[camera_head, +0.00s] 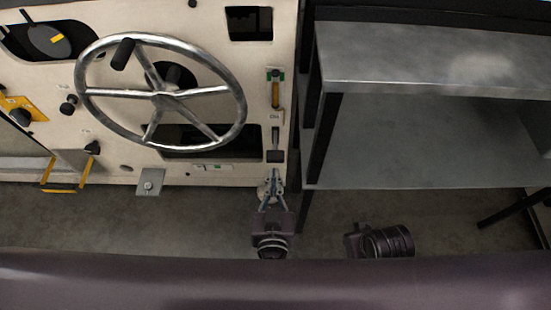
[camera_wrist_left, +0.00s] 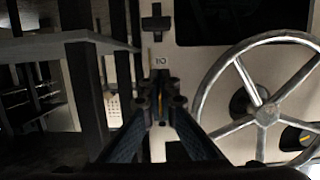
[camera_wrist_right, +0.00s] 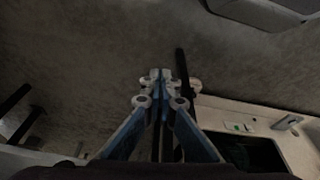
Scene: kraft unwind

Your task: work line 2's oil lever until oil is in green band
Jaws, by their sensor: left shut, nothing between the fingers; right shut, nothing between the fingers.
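The oil gauge (camera_head: 275,92) is a narrow upright glass on the cream panel, with yellow oil in it and green marks near its top. The yellow seems to end just below the green marks. Under it and a small label, the dark oil lever (camera_head: 275,156) sits at a slot; it also shows as a dark T shape in the left wrist view (camera_wrist_left: 155,23). My left gripper (camera_head: 270,177) is shut and empty, below the lever in the head view; contact cannot be told. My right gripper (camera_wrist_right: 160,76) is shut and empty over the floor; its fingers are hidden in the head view.
A large metal handwheel (camera_head: 162,95) stands out from the panel left of the gauge. A grey metal shelf unit (camera_head: 420,60) stands close on the right. A small plate (camera_head: 149,182) juts out at the panel's lower edge. Bare floor (camera_head: 340,215) lies below.

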